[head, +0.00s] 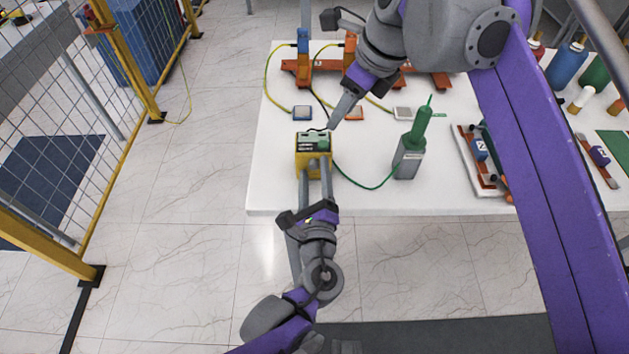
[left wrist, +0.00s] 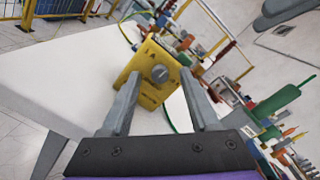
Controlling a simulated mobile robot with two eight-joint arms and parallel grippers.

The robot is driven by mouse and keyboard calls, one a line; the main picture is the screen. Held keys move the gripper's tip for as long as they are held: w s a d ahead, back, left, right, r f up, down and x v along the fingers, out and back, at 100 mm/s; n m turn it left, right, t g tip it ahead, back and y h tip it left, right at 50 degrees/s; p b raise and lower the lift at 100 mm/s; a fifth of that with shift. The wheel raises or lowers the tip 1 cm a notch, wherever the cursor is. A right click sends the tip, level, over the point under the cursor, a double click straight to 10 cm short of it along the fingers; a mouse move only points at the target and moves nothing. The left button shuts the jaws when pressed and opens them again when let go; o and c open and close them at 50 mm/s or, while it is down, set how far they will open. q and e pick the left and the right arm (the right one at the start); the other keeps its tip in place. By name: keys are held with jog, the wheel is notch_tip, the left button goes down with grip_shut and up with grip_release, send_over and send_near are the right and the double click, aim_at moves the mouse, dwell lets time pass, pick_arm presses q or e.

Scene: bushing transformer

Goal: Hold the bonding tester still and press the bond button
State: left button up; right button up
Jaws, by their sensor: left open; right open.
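The bonding tester is a small yellow box (head: 299,163) with a green and dark top, near the table's front left edge. I cannot make out the bond button.
A green cable (head: 368,187) runs from the tester to a grey block with a green handle (head: 408,160) on the right. Orange stands (head: 303,72) and small pads (head: 303,112) lie behind. The white table (head: 275,195) is bare along its front edge.

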pick_arm(q)
grip_shut()
dwell(1.1)
pick_arm(e)
grip_shut()
dwell(0.4)
dwell(1.5)
